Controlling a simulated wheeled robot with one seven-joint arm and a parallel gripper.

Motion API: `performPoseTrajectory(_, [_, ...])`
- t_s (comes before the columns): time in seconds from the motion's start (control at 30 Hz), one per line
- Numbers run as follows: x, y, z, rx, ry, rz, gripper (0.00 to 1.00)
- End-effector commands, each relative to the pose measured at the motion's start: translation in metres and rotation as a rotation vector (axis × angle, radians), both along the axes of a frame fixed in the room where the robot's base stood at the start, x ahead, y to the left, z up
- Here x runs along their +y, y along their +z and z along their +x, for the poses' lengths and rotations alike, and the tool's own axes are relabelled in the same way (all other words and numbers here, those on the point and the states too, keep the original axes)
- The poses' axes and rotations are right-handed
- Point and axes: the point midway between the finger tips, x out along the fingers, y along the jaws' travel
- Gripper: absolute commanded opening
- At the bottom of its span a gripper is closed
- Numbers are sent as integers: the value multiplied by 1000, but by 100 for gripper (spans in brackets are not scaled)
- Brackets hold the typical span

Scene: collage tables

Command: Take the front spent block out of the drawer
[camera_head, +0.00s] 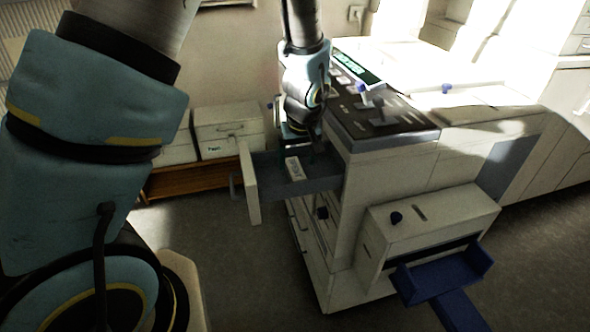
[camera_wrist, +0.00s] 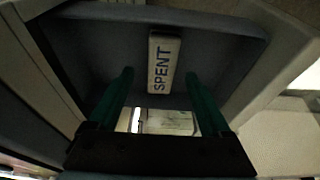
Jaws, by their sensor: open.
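The drawer (camera_head: 318,184) is pulled out from the side of the large pale machine, with a white front panel and a dark grey inside. In the wrist view this block (camera_wrist: 164,62) bears the word SPENT and lies on the grey drawer floor (camera_wrist: 95,50). My gripper (camera_wrist: 159,74) is open, its two green fingers apart and pointing into the drawer, one to each side of the block's line. I cannot tell how far above the block the fingertips are. In the head view my gripper's fingers are mostly hidden.
The machine's control panel (camera_head: 375,115) stands close right of my gripper. White boxes (camera_head: 228,130) sit on a wooden shelf behind the drawer. A pale unit (camera_head: 430,232) with a blue tray (camera_head: 445,275) juts out at the lower right. Floor is open left of the machine.

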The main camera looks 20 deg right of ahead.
Motion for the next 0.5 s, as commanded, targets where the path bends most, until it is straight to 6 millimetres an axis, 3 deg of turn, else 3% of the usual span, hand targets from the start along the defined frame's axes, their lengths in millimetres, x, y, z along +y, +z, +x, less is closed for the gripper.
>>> performPoseTrajectory(0.2, [2, -24, 7, 2, 0, 3, 82])
performPoseTrajectory(0.5, [1, -30, 9, 0, 0, 0, 82])
